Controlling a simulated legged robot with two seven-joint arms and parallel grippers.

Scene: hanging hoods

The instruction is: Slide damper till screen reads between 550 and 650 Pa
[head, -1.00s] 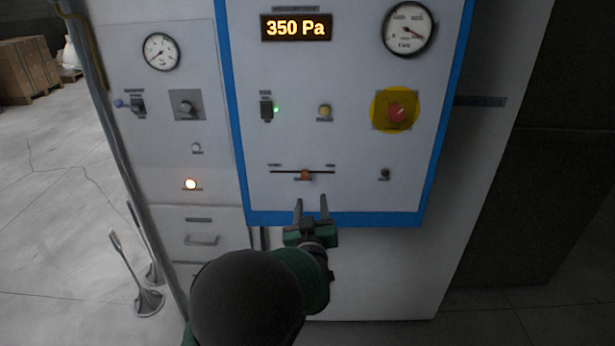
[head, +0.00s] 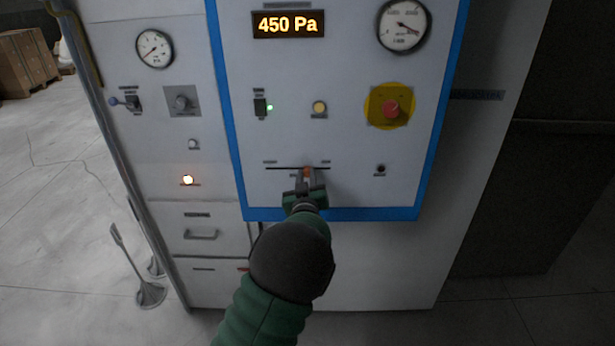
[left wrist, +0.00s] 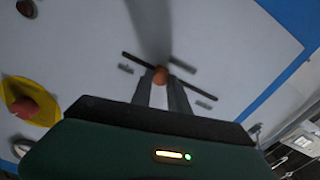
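The screen (head: 288,24) reads 450 Pa in orange digits at the top of the blue-framed panel. The damper is an orange knob (head: 308,171) on a dark horizontal slot (head: 280,168) low on the panel, a little right of the slot's middle. My left gripper (head: 305,180) reaches it from below, with its fingers drawn close together around the knob. In the left wrist view the orange knob (left wrist: 160,75) sits between the two fingertips, which appear to touch its sides. My right gripper is in neither view.
A red knob on a yellow plate (head: 390,107) is up and right of the slot.

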